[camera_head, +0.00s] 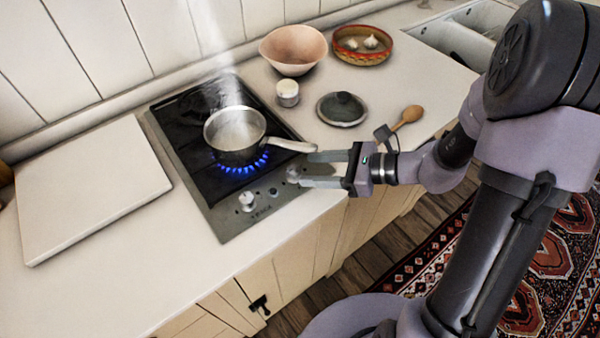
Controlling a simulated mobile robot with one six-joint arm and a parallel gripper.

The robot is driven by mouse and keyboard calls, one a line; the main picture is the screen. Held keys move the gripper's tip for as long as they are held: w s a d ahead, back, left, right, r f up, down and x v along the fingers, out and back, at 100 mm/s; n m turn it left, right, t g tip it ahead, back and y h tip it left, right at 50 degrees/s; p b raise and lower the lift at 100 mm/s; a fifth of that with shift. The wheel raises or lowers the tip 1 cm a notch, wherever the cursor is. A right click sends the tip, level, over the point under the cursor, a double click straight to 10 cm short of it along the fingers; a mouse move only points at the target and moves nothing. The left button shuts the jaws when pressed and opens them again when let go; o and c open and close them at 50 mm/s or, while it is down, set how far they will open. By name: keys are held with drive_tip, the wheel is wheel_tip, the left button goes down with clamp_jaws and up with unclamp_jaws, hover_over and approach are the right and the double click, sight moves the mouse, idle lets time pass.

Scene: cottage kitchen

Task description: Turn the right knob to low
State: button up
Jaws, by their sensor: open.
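The right knob (293,174) is a small pale knob at the right of the hob's front panel, partly hidden by a finger. The left knob (247,201) stands at the left of the same panel. My gripper (306,168) comes from the right with its fingers apart. The fingertips are close beside the right knob; I cannot tell whether they touch it. The knob's setting is too small to read. A steel saucepan (232,150) sits over a burner with a blue flame (240,167), and steam rises from it.
The pan's handle points right, just above my gripper. A lid (342,108), a small jar (288,93), a wooden spoon (408,117), a pink bowl (293,47) and a garlic basket (362,45) stand on the right counter. A white board (90,190) lies left of the black hob (195,165).

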sight(295, 169)
drive_tip(key=b+x, duration=0.1)
drive_tip(key=x, duration=0.3)
drive_tip(key=shift+r, duration=0.1)
clamp_jaws()
